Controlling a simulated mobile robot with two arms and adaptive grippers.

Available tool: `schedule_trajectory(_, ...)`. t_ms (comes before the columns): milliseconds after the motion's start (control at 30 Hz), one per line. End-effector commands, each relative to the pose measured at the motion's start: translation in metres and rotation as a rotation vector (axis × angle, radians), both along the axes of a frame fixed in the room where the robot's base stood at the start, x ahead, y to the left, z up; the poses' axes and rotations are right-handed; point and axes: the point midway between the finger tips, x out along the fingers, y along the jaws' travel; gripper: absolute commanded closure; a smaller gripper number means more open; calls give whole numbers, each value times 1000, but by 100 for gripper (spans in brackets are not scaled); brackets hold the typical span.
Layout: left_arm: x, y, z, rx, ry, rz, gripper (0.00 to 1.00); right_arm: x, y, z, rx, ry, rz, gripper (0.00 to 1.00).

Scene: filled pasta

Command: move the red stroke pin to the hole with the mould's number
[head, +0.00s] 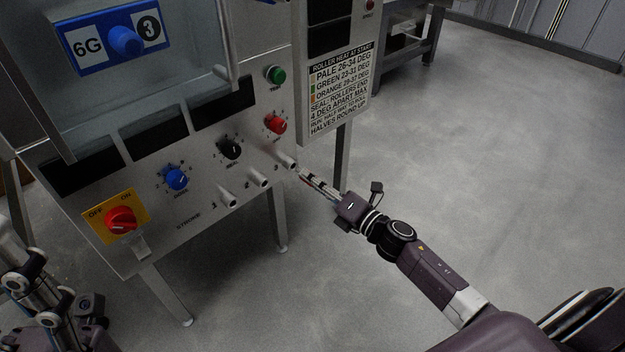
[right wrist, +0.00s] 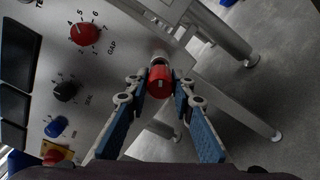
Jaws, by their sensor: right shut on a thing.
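The red stroke pin (right wrist: 159,82) is between the fingertips of my right gripper (right wrist: 159,90), which is shut on it. Its far end meets or lies just in front of a pale metal socket; how deep it sits is hidden. In the head view my right gripper (head: 304,176) is at the rightmost of three stroke sockets, socket 3 (head: 286,160). Socket 2 (head: 258,180) and socket 1 (head: 229,199) show no red pin. The mould's blue plate (head: 93,45) reads 6G and a circled 3. My left arm shows at the lower left; its fingers are unclear.
The panel carries a red knob (head: 277,124), a black knob (head: 230,149), a blue knob (head: 176,179), a green button (head: 275,74) and a red on/off switch (head: 121,220). A roller heat sign (head: 338,82) hangs right of it. The floor to the right is clear.

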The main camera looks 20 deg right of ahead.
Motion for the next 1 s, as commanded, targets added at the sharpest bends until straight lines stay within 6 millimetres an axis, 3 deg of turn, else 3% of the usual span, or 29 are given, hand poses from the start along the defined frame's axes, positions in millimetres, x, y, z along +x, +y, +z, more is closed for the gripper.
schedule_trajectory(1000, 0, 0, -2, 0, 0, 0, 45, 16, 6, 1, 0, -1, 0, 100)
